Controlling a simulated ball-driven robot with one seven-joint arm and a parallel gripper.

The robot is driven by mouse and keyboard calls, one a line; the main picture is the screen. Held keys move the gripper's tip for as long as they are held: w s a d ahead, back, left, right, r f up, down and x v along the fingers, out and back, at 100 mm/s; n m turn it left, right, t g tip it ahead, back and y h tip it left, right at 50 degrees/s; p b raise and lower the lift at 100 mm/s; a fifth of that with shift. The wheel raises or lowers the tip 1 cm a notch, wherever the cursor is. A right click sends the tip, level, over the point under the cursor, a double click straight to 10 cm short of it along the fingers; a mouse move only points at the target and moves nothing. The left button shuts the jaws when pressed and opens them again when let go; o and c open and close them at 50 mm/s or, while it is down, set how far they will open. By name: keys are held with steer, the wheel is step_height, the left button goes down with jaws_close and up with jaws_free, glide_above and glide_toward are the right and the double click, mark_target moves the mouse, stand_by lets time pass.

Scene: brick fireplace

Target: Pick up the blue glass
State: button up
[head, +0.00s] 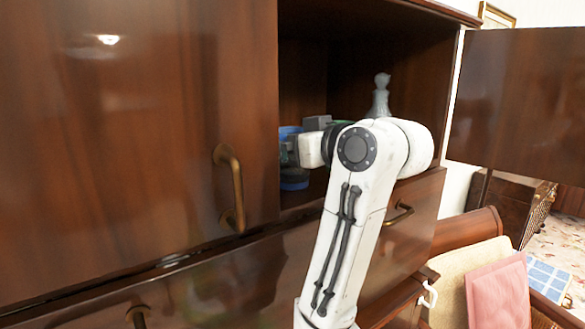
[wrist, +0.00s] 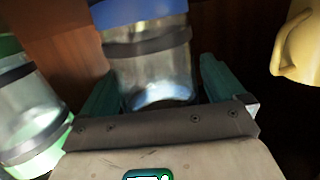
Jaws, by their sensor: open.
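The blue glass (wrist: 148,60), clear with a blue band at one end and a grey band, stands between the two teal fingers of my gripper (wrist: 158,66) in the wrist view. The fingers are open, one on each side of it. A gap shows at the right finger; I cannot tell whether the left finger touches. In the head view, blue parts of the glass (head: 293,183) show inside the open cabinet, partly hidden behind my gripper and the cabinet door.
A similar green-banded glass (wrist: 30,110) is close on the left in the wrist view, and a yellow vessel (wrist: 298,45) is on the right. A grey figurine (head: 380,95) stands behind my arm. The cabinet door (head: 140,120) borders the opening on the left.

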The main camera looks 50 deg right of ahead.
steer(key=c, duration=1)
steer(key=shift+c, duration=0.7)
steer(key=shift+r, duration=0.2)
